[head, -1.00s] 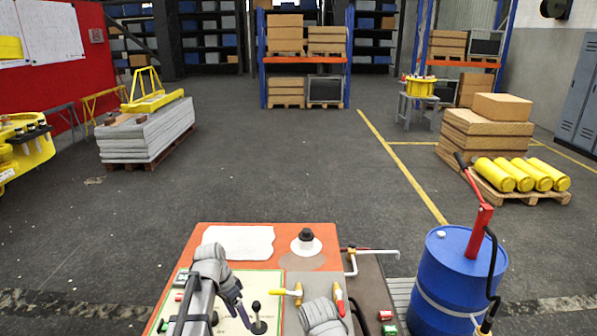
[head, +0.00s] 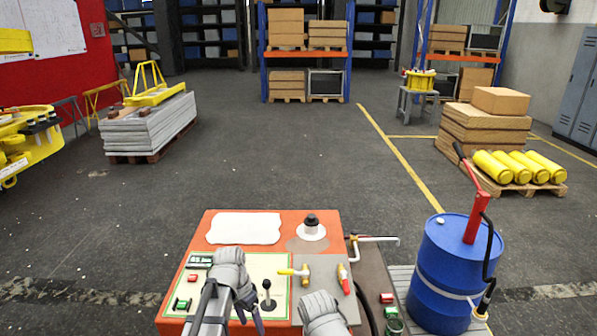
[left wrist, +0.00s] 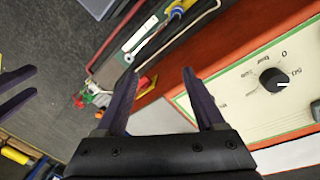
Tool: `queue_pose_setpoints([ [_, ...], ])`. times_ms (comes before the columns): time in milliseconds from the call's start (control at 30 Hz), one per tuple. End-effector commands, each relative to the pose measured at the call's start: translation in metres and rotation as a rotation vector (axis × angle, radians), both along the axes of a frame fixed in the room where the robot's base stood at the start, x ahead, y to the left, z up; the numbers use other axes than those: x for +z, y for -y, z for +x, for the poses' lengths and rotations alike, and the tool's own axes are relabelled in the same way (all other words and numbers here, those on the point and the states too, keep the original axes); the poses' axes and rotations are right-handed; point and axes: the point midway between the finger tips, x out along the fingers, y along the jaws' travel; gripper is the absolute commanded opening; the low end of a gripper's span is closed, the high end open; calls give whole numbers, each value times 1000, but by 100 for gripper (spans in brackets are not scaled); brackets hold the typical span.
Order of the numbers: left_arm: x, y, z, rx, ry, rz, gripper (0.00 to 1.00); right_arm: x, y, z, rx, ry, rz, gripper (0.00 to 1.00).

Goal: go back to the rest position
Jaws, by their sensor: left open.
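My left gripper (head: 250,315) hangs low over the cream panel of the orange control box (head: 222,226), just left of a black lever (head: 267,294). In the left wrist view its two dark fingers (left wrist: 160,74) are spread, with nothing between them. A black dial (left wrist: 273,80) on the panel shows to their right. My right arm's grey sleeve (head: 323,312) shows at the bottom edge in the head view. Its gripper is hidden there. Two dark prongs (left wrist: 14,92) at the left edge of the wrist view may be its fingers, but I cannot be sure.
A blue drum (head: 440,270) with a red hand pump (head: 477,217) stands right of the box. Yellow-handled valves (head: 290,271) and a black knob (head: 311,221) rise from the box top. Pallets stand farther back at both sides. The floor between them is clear.

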Motion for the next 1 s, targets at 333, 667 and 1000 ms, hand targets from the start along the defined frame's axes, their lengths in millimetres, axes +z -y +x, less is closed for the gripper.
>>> queue_pose_setpoints([
  [333, -2, 50, -82, 154, -22, 154, 71, 0, 0, 0, 0, 0, 0, 50],
  [667, -1, 69, -132, 293, 11, 265, 71, 0, 0, 0, 0, 0, 0, 50],
  [1000, -1, 70, -131, 299, 11, 268, 71, 0, 0, 0, 0, 0, 0, 50],
])
